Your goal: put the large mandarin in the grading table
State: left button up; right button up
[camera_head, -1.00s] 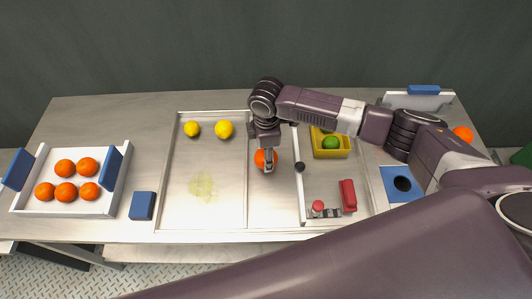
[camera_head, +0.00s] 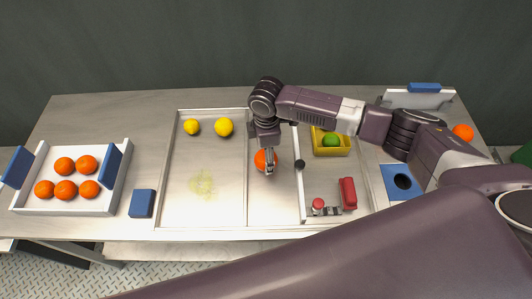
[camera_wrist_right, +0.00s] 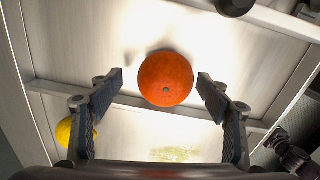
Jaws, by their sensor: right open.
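A large orange mandarin (camera_head: 260,160) lies in the middle compartment of the sunken metal grading table (camera_head: 203,222), right of its divider. My right gripper (camera_head: 268,168) is over it, pointing down and partly covering it. In the right wrist view the mandarin (camera_wrist_right: 166,78) shows whole, between and slightly beyond the fingertips of my open right gripper (camera_wrist_right: 160,80). A gap shows on both sides of the fruit there. My left gripper is not in view.
Two yellow lemons (camera_head: 224,128) and a pale wet patch (camera_head: 202,185) are in the left compartment. A white crate (camera_head: 93,207) of several mandarins stands at far left, beside a blue block (camera_head: 142,204). A yellow box (camera_head: 344,150) with green fruit and a red object (camera_head: 348,194) are at right.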

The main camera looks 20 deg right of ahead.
notch_tip(320, 180, up, 12)
jog(key=shift+s, duration=0.15)
dwell(0.8)
